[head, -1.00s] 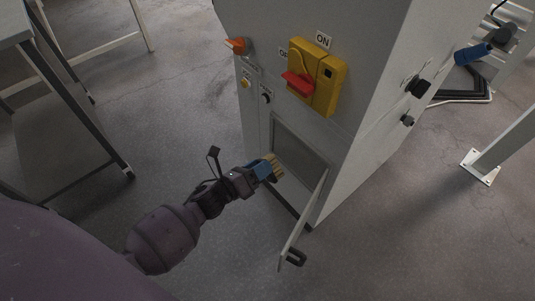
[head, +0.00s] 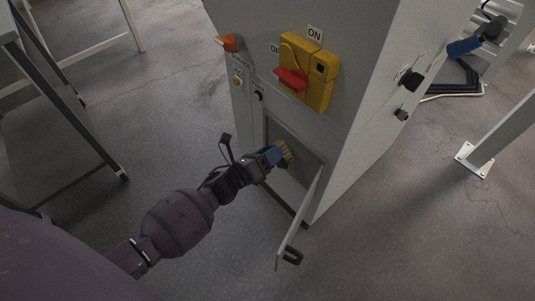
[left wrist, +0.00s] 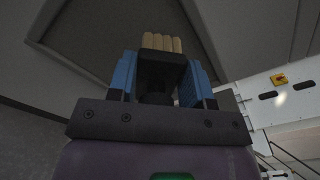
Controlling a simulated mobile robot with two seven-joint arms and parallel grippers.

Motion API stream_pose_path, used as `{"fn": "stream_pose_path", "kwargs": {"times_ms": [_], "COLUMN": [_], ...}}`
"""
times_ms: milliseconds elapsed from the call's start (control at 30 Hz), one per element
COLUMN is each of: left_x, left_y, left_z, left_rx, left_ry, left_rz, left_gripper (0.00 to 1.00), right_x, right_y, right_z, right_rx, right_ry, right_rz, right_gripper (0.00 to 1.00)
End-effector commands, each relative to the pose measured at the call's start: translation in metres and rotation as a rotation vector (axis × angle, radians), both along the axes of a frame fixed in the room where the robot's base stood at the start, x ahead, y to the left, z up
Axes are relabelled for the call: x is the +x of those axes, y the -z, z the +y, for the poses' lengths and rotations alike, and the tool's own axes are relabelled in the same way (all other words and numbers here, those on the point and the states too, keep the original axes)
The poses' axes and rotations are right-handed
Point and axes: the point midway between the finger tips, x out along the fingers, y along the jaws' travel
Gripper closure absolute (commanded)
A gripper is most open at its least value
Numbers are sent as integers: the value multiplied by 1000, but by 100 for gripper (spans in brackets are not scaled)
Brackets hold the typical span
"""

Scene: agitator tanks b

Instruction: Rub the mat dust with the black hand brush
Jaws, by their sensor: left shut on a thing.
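My left gripper (head: 271,157) reaches in from the left and is shut on the black hand brush, whose tan bristles (head: 287,149) point toward the cabinet. In the left wrist view the brush's black body (left wrist: 160,68) sits between the blue finger pads, with the bristles (left wrist: 161,42) at the far end. A dark grey mat (head: 305,164) fills the framed opening low on the cabinet front; it also shows in the left wrist view (left wrist: 105,35). The bristles overlap the mat in the head view; I cannot tell whether they touch. Dust is not clearly distinguishable. My right gripper is not in view.
The grey cabinet (head: 360,110) carries a yellow switch box with a red handle (head: 291,79) and an orange knob (head: 229,42). A small door (head: 300,220) stands open right of the opening. A table frame (head: 70,90) stands at left; floor between is clear.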

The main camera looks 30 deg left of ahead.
Motion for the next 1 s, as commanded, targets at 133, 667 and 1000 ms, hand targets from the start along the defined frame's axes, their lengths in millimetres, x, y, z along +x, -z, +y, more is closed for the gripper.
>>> {"fn": "stream_pose_path", "kwargs": {"times_ms": [133, 667, 1000], "left_x": [0, 3, 8], "left_y": [-1, -1, 0], "left_z": [0, -1, -3], "left_rx": [-1, -1, 0], "left_ry": [0, 1, 1], "left_rz": [-1, -2, -1], "left_gripper": [92, 92, 92], "right_x": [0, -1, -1], "right_y": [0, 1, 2], "right_z": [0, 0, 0], "right_rx": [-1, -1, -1], "right_ry": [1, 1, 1], "right_rz": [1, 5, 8], "right_gripper": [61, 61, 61]}}
